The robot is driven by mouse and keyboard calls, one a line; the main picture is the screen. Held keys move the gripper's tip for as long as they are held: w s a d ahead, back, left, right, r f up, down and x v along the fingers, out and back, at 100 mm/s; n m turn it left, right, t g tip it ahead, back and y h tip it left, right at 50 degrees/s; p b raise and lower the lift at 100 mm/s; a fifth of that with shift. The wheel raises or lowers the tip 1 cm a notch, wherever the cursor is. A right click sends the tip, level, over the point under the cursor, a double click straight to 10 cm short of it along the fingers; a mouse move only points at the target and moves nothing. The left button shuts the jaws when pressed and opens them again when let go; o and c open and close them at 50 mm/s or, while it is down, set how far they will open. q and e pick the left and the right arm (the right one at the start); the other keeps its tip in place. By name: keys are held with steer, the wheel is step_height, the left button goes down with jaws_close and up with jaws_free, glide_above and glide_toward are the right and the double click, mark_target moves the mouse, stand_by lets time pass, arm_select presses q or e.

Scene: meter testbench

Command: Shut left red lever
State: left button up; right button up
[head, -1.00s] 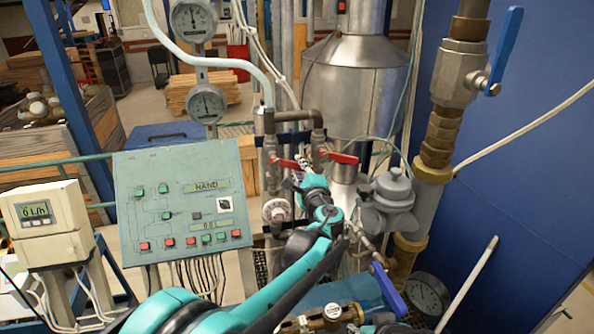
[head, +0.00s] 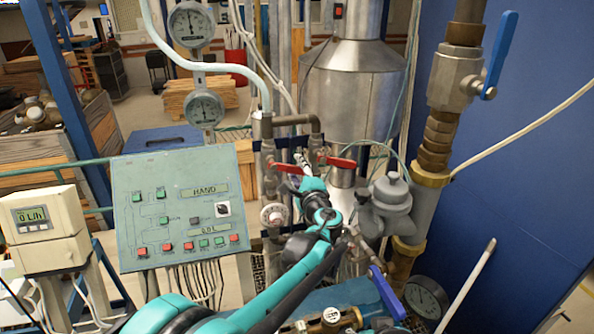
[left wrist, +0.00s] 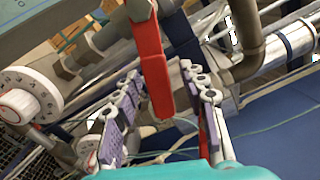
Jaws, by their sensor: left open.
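The left red lever (head: 287,168) sits on the left of two upright valve pipes, roughly level in the head view. The right red lever (head: 341,163) is on the pipe beside it. My left gripper (head: 303,163) reaches up from below between the two levers, small and partly merged with the pipes. In the left wrist view, a red lever (left wrist: 153,65) hangs between the spread fingers of my open left gripper (left wrist: 163,76). I cannot tell whether a finger touches it. Another red strip shows behind the right finger. My right gripper is out of view.
A white dial knob (head: 274,214) is below the left lever. A grey meter body (head: 388,204) stands right of the gripper, and a green control panel (head: 180,210) stands left. A blue-handled valve (head: 456,75) is at upper right. Pipes crowd the gripper closely.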

arm_select(q)
steer(key=s+d, duration=0.2)
steer(key=s, duration=0.9)
steer(key=shift+s+d, duration=0.15)
steer(key=shift+s, duration=0.25)
steer(key=s+a+f+n+g+y+b, duration=0.1)
steer(key=s+a+f+n+g+b, duration=0.35)
steer(key=a+f, duration=0.6)
steer(key=s+a+f+n+g+b, duration=0.3)
steer(key=s+a+f+n+b, duration=0.4)
steer(key=a, duration=0.6)
steer(key=s+a+f+n+g+h+b, duration=0.1)
steer(key=s+f+n+b, duration=0.3)
steer(key=s+f, duration=0.4)
steer(key=s+a+f+n+g+h+b, duration=0.1)
steer(key=s+f+n+g+h+b, duration=0.1)
steer(key=s+f, duration=0.6)
step_height(320, 180, down, 4)
steer(key=n+h+b, duration=0.1)
steer(key=n+b, duration=0.1)
steer(key=shift+s+a+b, duration=0.3)
steer(key=shift+a+b, duration=0.05)
steer(key=shift+f, duration=0.1)
